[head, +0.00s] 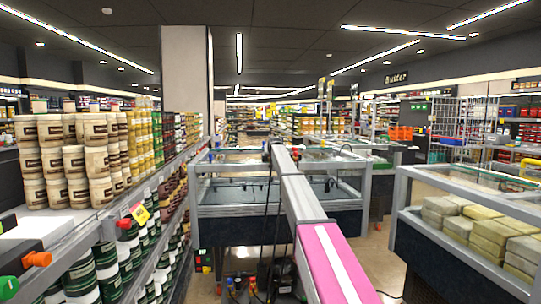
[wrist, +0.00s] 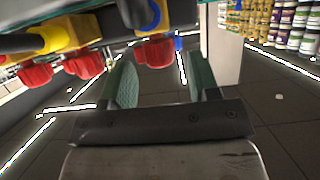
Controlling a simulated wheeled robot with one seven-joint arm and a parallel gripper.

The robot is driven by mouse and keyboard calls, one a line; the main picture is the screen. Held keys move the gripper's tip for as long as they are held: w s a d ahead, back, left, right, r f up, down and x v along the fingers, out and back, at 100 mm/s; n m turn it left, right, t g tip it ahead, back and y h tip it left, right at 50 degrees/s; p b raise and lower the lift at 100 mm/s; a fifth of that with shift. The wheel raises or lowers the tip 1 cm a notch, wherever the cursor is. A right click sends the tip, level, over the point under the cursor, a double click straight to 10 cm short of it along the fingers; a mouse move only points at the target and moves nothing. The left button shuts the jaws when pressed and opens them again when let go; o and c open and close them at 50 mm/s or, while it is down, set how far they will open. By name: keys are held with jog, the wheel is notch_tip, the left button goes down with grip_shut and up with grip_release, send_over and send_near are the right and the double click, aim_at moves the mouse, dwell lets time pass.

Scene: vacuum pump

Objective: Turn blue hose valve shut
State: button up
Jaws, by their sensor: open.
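In the wrist view, a yellow valve body with a blue ring (wrist: 152,13) shows at the top centre, with a red handle (wrist: 154,53) on it. My gripper (wrist: 164,65) is open, with one green-padded finger on each side of this handle in the picture. I cannot tell whether either finger touches it. More red handles (wrist: 78,66) show to the left, by another yellow valve body (wrist: 58,37). In the head view, small red, yellow and blue pump parts (head: 240,285) show low down near the floor. My gripper cannot be made out there.
A shelf of stacked tubs (head: 70,160) runs along the left. Glass-sided freezers (head: 225,200) stand ahead, and another with stacked packs (head: 470,225) is at the right. Dark hoses or cables hang in front of the freezers. Some open floor shows at the right.

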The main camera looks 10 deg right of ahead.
jog(key=shift+x, duration=1.4)
jog(key=shift+c, duration=0.4)
jog(key=c, duration=0.9)
jog(key=shift+o, duration=0.2)
jog(key=shift+f+m+g+h, duration=0.1)
jog(key=shift+m+g+h, duration=0.2)
jog(key=shift+m+h, duration=1.3)
